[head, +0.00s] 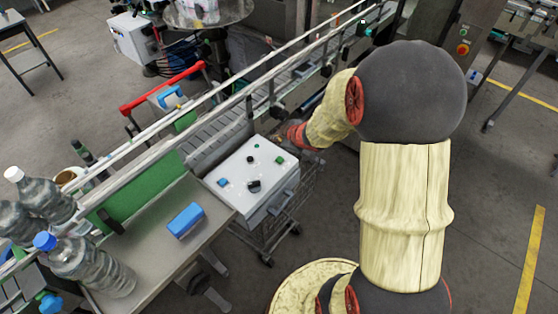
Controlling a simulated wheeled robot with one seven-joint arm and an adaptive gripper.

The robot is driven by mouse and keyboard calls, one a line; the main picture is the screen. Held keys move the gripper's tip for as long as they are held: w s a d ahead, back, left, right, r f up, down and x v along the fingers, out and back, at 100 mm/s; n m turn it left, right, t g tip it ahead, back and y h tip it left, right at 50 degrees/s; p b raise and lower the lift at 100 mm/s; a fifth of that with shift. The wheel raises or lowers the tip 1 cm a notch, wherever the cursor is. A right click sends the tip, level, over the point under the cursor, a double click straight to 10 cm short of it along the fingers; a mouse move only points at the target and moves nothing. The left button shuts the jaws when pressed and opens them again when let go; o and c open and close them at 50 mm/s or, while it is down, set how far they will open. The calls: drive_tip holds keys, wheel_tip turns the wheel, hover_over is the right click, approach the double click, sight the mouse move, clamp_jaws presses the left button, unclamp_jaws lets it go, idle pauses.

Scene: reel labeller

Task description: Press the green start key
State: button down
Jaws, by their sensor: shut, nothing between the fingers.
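A white control box (234,200) stands beside the conveyor, its sloped top carrying several small controls. A green key (280,160) sits near the right edge of that top. A smaller green spot (256,145) shows near its far edge; I cannot tell what it is. My arm reaches in from the right, and my gripper (279,140) is at the box's far right corner, close to the green key. It is shut and empty. It is small and partly hidden by my wrist, and I cannot tell whether it touches anything.
Black controls (253,186) and a blue key (223,182) share the box top. A conveyor with rails (215,135) runs behind it. A blue block (186,220) lies on the grey table (150,255) at left, near several clear bottles (90,268). Floor is open at right.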

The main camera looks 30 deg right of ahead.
drive_tip(key=shift+f, duration=0.2)
drive_tip(key=b, duration=0.8)
hover_over(278, 160)
wheel_tip(278, 160, down, 7)
drive_tip(key=shift+f, duration=0.1)
drive_tip(key=shift+f+b, duration=0.35)
drive_tip(key=shift+f, duration=0.3)
idle(0.5)
drive_tip(key=shift+f, duration=0.4)
drive_tip(key=shift+s+f+b, duration=0.1)
drive_tip(key=shift+f+b, duration=0.35)
drive_tip(key=shift+b, duration=0.15)
idle(0.5)
drive_tip(key=shift+r, duration=0.1)
idle(0.4)
drive_tip(key=shift+r+p, duration=0.8)
drive_tip(key=shift+p, duration=0.2)
drive_tip(key=shift+r, duration=0.1)
